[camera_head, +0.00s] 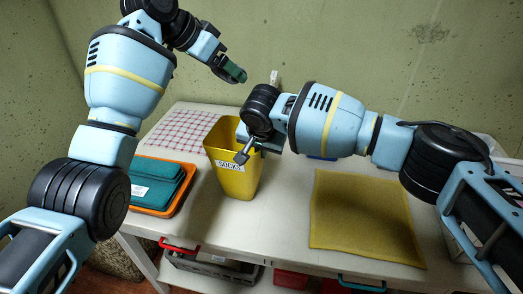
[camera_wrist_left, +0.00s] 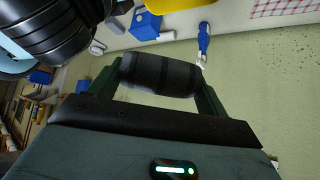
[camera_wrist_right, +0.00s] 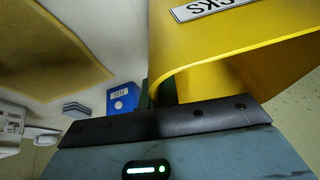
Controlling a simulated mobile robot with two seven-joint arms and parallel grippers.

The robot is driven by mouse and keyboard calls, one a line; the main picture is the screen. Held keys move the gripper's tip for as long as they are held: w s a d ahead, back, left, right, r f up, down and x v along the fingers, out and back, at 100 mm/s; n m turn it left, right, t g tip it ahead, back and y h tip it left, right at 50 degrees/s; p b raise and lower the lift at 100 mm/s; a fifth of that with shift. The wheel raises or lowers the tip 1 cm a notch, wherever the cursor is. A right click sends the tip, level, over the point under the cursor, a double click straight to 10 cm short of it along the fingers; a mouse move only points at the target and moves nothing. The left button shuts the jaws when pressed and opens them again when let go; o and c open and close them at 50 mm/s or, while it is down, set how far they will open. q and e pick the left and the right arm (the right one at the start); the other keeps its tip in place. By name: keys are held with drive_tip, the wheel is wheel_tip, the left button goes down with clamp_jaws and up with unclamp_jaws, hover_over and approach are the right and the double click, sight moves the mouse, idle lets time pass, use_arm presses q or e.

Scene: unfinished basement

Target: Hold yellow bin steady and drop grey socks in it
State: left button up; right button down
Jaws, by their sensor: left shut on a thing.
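The yellow bin (camera_head: 222,168), labelled SOCKS, stands upright on the white table; its wall also fills the upper part of the right wrist view (camera_wrist_right: 215,50). My right gripper (camera_head: 246,150) is at the bin's right rim, its fingers close together with the rim between them (camera_wrist_right: 157,92). My left gripper (camera_head: 234,72) is raised above and behind the bin, apart from it. It is shut on the rolled dark grey socks (camera_wrist_left: 158,75), held between both fingers; in the head view the socks are mostly hidden. The inside of the bin is largely hidden.
A yellow mat (camera_head: 360,215) lies to the right. A blue box (camera_wrist_right: 122,98) stands farther back. Crates (camera_head: 210,268) sit below the tabletop.

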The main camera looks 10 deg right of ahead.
use_arm(q)
drive_tip(key=shift+a, duration=0.25)
wheel_tip(320, 180, down, 6)
idle(0.5)
drive_tip(key=o, duration=1)
drive_tip(key=v, duration=1.2)
drive_tip(key=shift+w+r, duration=0.1)
